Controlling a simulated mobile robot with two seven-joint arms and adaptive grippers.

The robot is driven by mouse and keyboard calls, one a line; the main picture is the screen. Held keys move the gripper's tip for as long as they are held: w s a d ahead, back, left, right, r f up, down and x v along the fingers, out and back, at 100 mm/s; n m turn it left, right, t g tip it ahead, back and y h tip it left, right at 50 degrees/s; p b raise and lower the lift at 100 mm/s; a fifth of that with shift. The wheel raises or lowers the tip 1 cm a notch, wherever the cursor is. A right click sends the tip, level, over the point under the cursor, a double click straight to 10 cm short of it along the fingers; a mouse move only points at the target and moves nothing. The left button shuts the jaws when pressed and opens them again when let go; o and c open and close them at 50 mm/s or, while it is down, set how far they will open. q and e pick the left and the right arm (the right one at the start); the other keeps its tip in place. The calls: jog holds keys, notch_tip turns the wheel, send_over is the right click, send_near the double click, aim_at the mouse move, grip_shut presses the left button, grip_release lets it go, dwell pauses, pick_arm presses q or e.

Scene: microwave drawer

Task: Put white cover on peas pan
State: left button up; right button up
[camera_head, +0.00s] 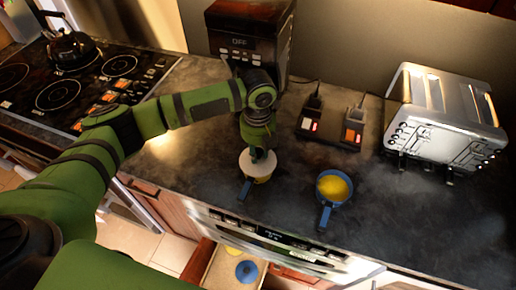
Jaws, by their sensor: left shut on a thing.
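A white cover (251,165) is under my left gripper (259,156), whose fingers are shut on the top of it. The cover lies over a small pan with a blue handle (245,188) on the dark counter. I cannot tell whether the cover rests on the rim or is just above it. The cover and my gripper hide most of this pan's contents; a little yellow shows at its right side. A second blue pan (334,187), with yellow contents, stands uncovered to the right. My right gripper is not in view.
An open drawer below the counter holds a blue round lid (246,271) and something yellow (233,251). A toaster (445,115), a small black device with lit switches (330,130) and a coffee machine (248,40) stand behind. A kettle (70,45) sits on the stove.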

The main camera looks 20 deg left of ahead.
pick_arm(q)
jog(key=shift+f+p, duration=0.1)
jog(key=shift+p, duration=0.2)
dwell(0.6)
jog(key=o, duration=1.5)
jog(key=shift+r+p, duration=0.95)
jog(key=shift+r, duration=2.55)
jog(key=shift+s+f, duration=0.1)
